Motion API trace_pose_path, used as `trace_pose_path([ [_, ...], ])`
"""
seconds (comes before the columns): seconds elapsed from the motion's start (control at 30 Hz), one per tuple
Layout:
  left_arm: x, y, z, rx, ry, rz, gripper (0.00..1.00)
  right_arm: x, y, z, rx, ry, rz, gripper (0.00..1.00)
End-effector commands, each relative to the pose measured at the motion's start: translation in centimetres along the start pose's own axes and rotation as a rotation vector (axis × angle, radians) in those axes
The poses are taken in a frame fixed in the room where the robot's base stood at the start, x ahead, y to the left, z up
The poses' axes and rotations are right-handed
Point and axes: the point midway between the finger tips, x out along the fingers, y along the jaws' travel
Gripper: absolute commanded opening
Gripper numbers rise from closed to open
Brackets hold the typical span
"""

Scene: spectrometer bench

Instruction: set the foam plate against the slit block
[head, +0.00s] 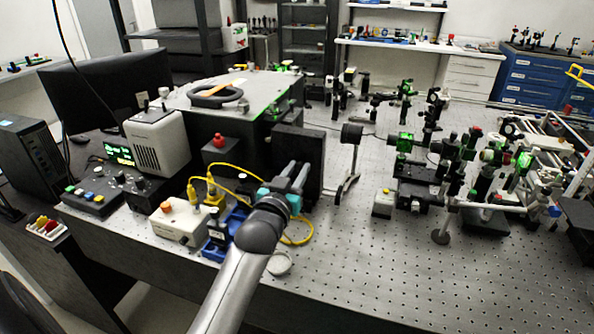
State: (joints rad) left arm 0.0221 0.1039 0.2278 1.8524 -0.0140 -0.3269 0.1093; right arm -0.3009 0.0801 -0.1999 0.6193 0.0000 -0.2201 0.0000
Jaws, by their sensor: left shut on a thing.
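The foam plate (312,148) is a dark, upright, flat slab near the middle of the head view, at the right side of a dark housing. My left gripper (291,175) reaches up to it from the front, with its two grey fingers at the plate's near face. It is shut on the plate; the grip itself is partly hidden by the fingers. I cannot tell for certain which part is the slit block; a dark box body (235,156) stands just left of the plate. My right gripper is not in view.
Yellow cables (240,168) loop beside my gripper, near a white box (180,224). Dense optics (440,160) fill the right; the perforated bench (370,270) is clear in front.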

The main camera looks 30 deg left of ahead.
Motion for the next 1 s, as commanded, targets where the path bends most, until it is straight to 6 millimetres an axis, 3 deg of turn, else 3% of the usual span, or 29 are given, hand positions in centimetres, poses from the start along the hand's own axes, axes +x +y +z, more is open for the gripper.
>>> trace_pose_path([
  [0.53,0.0,-0.2,0.1,0.001,-0.002,0.000,0.00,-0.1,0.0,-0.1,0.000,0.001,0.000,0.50],
  [0.8,0.0,-3.8,0.1,0.006,-0.005,-0.002,0.00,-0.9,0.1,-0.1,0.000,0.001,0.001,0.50],
  [1.0,0.0,-5.1,0.1,0.002,-0.004,-0.002,0.00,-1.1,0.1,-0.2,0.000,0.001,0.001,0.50],
])
